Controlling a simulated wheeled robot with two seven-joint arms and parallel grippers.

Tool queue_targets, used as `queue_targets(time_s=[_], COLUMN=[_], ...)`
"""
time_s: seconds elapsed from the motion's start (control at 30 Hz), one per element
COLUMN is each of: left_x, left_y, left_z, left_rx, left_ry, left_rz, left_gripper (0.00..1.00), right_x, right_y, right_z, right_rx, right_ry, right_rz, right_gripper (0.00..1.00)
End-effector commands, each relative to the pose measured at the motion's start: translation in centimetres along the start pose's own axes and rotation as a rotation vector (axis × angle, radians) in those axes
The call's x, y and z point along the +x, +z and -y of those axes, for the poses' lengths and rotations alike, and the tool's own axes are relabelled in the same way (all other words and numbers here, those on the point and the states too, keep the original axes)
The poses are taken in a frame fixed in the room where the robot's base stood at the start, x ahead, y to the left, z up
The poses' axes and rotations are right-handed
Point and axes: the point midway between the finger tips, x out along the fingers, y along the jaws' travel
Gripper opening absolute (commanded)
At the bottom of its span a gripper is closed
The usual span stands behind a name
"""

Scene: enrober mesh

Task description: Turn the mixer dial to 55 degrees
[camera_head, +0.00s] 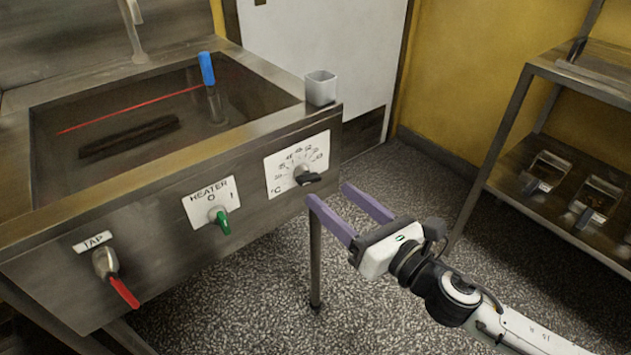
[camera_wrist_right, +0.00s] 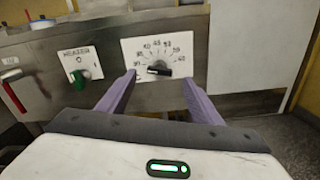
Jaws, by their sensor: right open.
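The mixer dial is a black knob (camera_head: 308,178) on a white temperature plate (camera_head: 283,174) with numbers in an arc, on the front right of the steel unit. In the right wrist view the knob (camera_wrist_right: 158,70) sits between my fingertips in the picture, its bar lying nearly level with a pale mark on its left part. My right gripper (camera_head: 329,196) is open and empty, its purple fingers pointing at the panel just right of and below the knob in the head view. I see no contact with the knob. My left gripper is not in view.
Left of the dial are a green heater knob (camera_head: 221,220) and a red tap lever (camera_head: 123,291). A grey cup (camera_head: 320,88) stands on the rim corner. A blue-topped stick (camera_head: 206,69) is in the basin. A shelf rack (camera_head: 500,130) stands right; the floor between is clear.

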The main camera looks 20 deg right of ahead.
Motion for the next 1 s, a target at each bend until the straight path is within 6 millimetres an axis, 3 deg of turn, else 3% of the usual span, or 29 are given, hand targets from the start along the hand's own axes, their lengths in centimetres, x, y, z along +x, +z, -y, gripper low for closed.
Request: queue_targets(time_s=[0.2, 0.4, 0.8, 1.0], left_x=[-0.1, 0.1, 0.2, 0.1], left_y=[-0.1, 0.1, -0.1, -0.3], left_z=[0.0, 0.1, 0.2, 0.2], left_rx=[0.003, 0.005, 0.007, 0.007], left_ry=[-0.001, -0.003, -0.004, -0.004], left_rz=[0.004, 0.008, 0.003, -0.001], left_gripper=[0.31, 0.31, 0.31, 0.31], right_x=[3.7, 5.9, 6.6, 6.6], right_y=[0.2, 0.0, -0.1, -0.1], right_z=[0.0, 0.0, 0.0, 0.0], right_rx=[0.001, 0.003, 0.004, 0.004], right_ry=[0.000, -0.001, -0.001, -0.001], right_rz=[0.003, 0.000, -0.001, -0.001], right_gripper=[0.59, 0.59, 0.59, 0.26])
